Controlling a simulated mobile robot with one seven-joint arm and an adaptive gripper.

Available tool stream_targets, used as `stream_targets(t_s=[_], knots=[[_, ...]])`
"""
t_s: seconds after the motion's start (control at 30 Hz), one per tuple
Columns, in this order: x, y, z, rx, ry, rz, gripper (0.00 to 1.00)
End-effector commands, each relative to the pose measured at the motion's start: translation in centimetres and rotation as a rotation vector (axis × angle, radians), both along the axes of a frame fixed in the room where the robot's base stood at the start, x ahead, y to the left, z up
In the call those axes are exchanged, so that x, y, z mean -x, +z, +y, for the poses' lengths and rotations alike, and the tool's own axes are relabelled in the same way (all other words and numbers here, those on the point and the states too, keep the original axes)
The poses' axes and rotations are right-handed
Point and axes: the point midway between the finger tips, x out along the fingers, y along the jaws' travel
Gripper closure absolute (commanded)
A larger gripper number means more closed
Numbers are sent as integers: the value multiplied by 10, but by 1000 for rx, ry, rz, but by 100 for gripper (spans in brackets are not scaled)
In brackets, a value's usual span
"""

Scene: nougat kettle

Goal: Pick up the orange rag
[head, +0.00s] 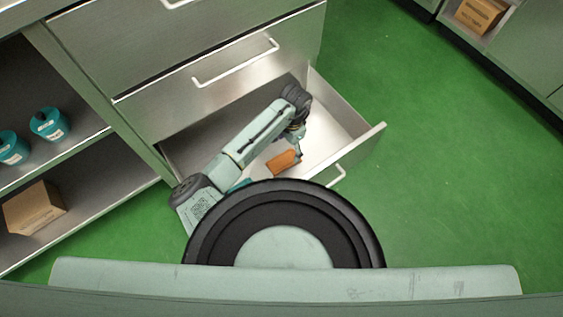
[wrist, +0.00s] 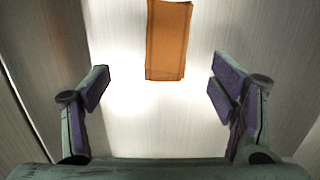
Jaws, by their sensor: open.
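The orange rag (head: 283,161) lies flat on the floor of an open metal drawer (head: 335,118) in the head view. In the wrist view the rag (wrist: 167,40) is a folded orange rectangle at the top middle, cut off by the top edge of the picture. My gripper (wrist: 162,85) is open, with its purple-padded fingers spread to the left and right of the rag's line. The rag's near edge is about level with the fingertips or just beyond them in the picture. Nothing is between the fingers. In the head view my gripper (head: 299,145) hangs inside the drawer near the rag.
The drawer's front panel (head: 360,149) with its handle (head: 335,176) and its side walls surround my gripper. A closed drawer (head: 215,85) sits above. Teal containers (head: 48,124) and a cardboard box (head: 34,207) stand on shelves at left. Green floor is clear at right.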

Motion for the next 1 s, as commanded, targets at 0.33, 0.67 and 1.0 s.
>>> stream_targets(t_s=[0.33,0.67,1.0], knots=[[-12,-13,-6,-48,-64,20,22],[-9,-48,-1,-47,-65,17,22],[-3,-92,7,-48,-65,18,22]])
